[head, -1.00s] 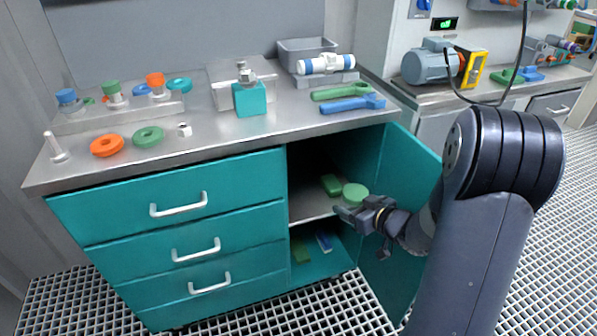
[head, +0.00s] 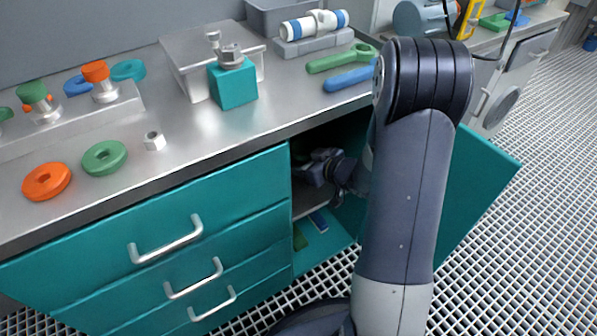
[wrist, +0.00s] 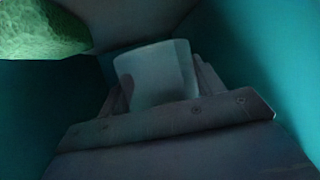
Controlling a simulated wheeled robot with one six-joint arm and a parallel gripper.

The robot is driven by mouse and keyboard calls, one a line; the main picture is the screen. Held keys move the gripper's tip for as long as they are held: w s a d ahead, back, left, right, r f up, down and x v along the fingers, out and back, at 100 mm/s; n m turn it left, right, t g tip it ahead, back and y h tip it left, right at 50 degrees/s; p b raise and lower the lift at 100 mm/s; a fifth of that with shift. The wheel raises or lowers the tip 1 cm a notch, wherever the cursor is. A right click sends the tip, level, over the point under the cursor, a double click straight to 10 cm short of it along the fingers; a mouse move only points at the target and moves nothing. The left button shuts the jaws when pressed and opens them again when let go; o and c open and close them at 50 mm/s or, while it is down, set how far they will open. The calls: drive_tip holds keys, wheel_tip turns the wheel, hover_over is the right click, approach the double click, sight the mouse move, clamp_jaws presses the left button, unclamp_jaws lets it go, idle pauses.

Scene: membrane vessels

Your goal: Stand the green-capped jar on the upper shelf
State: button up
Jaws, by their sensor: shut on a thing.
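My gripper (head: 314,168) is inside the open cabinet, above the upper shelf (head: 306,207). In the wrist view it is shut on a pale, smooth jar (wrist: 155,75). The jar's body shows between the fingers; its green cap cannot be made out there. In the head view the jar is hidden by my gripper and the dark cabinet. Whether its base touches the shelf cannot be told.
A rough green block (wrist: 40,30) is close by at the wrist view's upper left. Teal cabinet walls are on both sides. The open door (head: 475,190) stands right of my arm. Green and blue (head: 318,221) items lie in the lower compartment.

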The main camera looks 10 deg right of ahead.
drive_tip(key=shift+f+b, duration=1)
drive_tip(key=shift+f, duration=1.7)
drive_tip(key=shift+f, duration=0.2)
drive_tip(key=o, duration=0.7)
drive_tip(key=shift+r, duration=0.1)
drive_tip(key=shift+r, duration=0.15)
drive_tip(key=p+v, duration=0.3)
drive_tip(key=v, duration=0.7)
drive_tip(key=shift+s, duration=0.15)
drive_tip(key=shift+v, duration=0.85)
